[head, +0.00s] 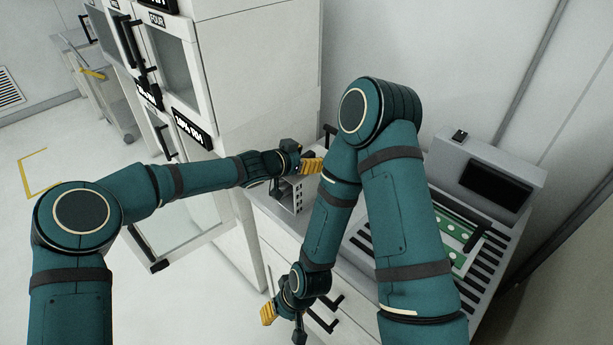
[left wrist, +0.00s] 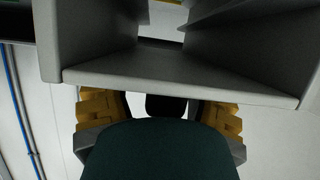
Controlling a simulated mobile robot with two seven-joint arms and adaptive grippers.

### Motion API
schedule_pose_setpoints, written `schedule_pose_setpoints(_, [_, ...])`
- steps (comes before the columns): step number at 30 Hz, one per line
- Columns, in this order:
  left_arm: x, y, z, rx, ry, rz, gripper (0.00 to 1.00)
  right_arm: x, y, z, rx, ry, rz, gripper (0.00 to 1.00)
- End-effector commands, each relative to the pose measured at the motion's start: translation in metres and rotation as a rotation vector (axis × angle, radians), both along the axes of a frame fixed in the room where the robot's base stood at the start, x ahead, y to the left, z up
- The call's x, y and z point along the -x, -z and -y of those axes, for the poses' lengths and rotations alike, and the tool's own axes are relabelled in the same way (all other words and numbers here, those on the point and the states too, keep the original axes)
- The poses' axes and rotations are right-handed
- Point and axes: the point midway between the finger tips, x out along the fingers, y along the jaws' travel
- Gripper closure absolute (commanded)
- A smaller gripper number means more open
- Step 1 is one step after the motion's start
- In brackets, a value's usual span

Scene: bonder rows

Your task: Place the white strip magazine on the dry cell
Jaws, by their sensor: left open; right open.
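A pale grey-white, open-sided box with inner ledges, which looks like the strip magazine (head: 288,196), stands on the counter beside the cabinet. It fills the top of the left wrist view (left wrist: 180,80), very close to the camera. My left gripper (head: 312,165) is open at the top of the magazine in the head view. In the left wrist view its yellow fingers (left wrist: 160,110) show apart below the magazine's near edge; I cannot tell whether they touch it. My right gripper (head: 280,312) is open, low in front of the drawers. I cannot make out which place is the dry cell.
A tall white cabinet (head: 255,95) with labelled doors stands left of the counter. A low glass door (head: 185,235) hangs open under my left arm. A machine with a dark screen (head: 497,187) and green strips (head: 455,232) is at right, partly behind my right arm.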

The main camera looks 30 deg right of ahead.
Motion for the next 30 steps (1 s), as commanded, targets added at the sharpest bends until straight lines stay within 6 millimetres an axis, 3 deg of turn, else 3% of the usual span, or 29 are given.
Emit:
schedule_pose_setpoints(5, [0.000, 0.001, -0.001, -0.001, -0.001, 0.000, 0.40, 0.000, 0.000, 0.000, 0.000, 0.000, 0.000, 0.53])
schedule_pose_setpoints(10, [0.000, 0.001, -0.001, -0.001, -0.001, 0.000, 0.94, 0.000, 0.001, 0.000, 0.000, 0.000, 0.001, 0.53])
schedule_pose_setpoints(11, [0.000, 0.001, -0.001, -0.001, -0.001, 0.000, 1.00, 0.000, 0.001, 0.000, 0.000, 0.000, 0.000, 0.53])
schedule_pose_setpoints(25, [0.000, -0.001, 0.000, 0.001, 0.000, 0.001, 1.00, 0.000, 0.000, 0.000, 0.000, 0.000, 0.000, 0.53])
schedule_pose_setpoints(30, [0.000, -0.018, 0.000, 0.000, 0.001, 0.004, 1.00, -0.003, -0.010, 0.000, 0.002, 0.004, 0.006, 0.53])
